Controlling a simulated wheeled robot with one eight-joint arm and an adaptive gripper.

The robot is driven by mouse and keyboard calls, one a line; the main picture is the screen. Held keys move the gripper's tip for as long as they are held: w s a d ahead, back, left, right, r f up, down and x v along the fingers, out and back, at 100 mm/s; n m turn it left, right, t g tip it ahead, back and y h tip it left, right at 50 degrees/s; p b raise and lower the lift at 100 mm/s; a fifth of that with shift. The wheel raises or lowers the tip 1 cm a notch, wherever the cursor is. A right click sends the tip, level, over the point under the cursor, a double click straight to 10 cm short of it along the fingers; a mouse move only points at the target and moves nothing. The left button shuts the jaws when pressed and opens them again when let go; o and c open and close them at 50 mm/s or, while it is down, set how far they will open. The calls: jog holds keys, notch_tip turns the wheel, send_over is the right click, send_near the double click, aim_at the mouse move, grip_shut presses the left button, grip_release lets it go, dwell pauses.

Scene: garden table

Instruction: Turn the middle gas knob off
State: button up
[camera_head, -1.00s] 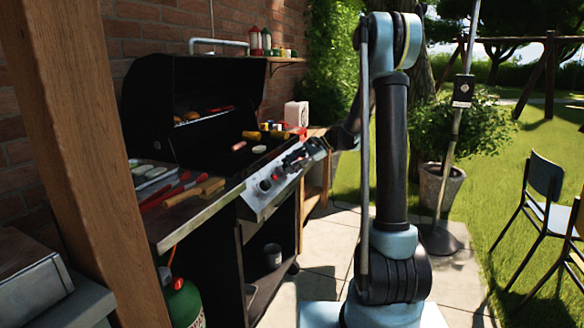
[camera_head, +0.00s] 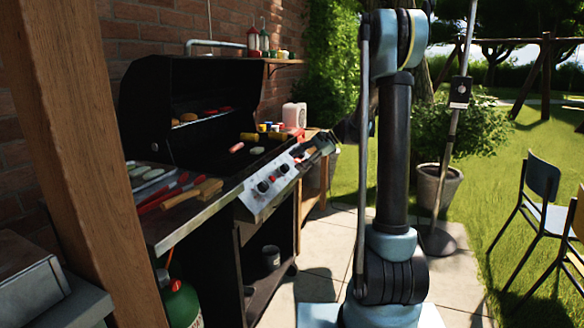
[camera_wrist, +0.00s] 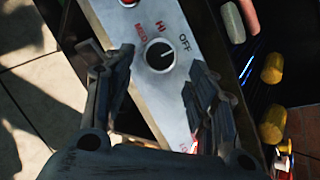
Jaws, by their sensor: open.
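The grill's control panel (camera_head: 252,202) carries black gas knobs; two show clearly in the head view, a nearer one (camera_head: 262,187) and a farther one (camera_head: 284,168). The wrist view shows one round black knob (camera_wrist: 160,55) with HI, MED and OFF printed around it. Its white mark points toward the OFF label. My gripper (camera_wrist: 160,70) is open, with one finger on each side of this knob and a gap to both. In the head view my gripper (camera_head: 314,152) is at the panel's far end, partly dark. I cannot tell which knob in the row it faces.
The open grill (camera_head: 190,105) holds food on its grate. Tongs and wooden-handled tools (camera_head: 190,195) lie on the near side shelf by a food tray (camera_head: 148,175). A wooden post (camera_head: 85,150) stands at the left.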

jog(key=v, duration=0.7)
jog(key=n+t+h, duration=0.4)
send_near(287, 167)
jog(key=x, duration=0.9)
jog(key=shift+a, duration=0.1)
dwell(0.9)
jog(key=shift+c, duration=0.2)
jog(key=c, duration=1)
